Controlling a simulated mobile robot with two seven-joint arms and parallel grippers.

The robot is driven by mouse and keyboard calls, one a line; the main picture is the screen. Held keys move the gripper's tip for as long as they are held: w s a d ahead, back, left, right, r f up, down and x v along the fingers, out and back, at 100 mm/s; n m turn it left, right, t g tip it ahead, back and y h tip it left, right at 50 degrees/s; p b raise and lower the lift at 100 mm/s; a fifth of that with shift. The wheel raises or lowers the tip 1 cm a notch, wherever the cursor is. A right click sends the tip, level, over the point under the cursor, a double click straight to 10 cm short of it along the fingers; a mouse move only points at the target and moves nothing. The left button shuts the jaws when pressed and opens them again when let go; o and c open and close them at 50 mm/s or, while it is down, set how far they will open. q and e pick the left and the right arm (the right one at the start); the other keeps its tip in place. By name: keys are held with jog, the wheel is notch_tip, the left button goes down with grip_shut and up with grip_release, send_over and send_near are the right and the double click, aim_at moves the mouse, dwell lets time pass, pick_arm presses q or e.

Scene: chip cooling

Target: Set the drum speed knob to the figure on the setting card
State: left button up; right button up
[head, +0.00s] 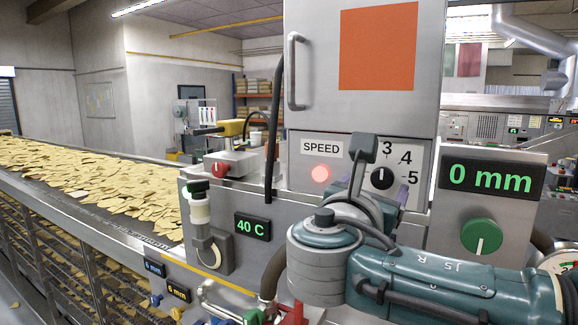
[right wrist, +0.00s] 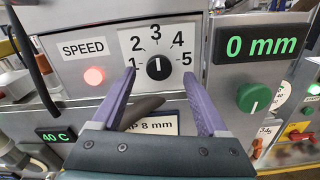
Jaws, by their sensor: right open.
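The black drum speed knob (right wrist: 159,67) sits on a white dial plate (right wrist: 140,42) marked 1 to 5, right of the SPEED label (right wrist: 84,48). Its white pointer line stands about upright, toward the 3. The knob also shows in the head view (head: 382,178). My right gripper (right wrist: 159,75) is open, its two purple fingers on either side of the knob with gaps. A white card (right wrist: 160,125) reading "P 8 mm" shows below the dial; my gripper hides the rest of it, and I see no speed figure. My left gripper is not in view.
A lit red lamp (head: 319,174) sits left of the dial. A green knob (head: 481,236) under the 0 mm display (head: 489,178) stands to the right. The 40 C display (head: 253,227) and the conveyor of chips (head: 90,180) are at the left.

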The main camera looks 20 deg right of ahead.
aim_at(382, 178)
jog(key=shift+x, duration=1.2)
jog(key=shift+c, duration=0.3)
grip_shut()
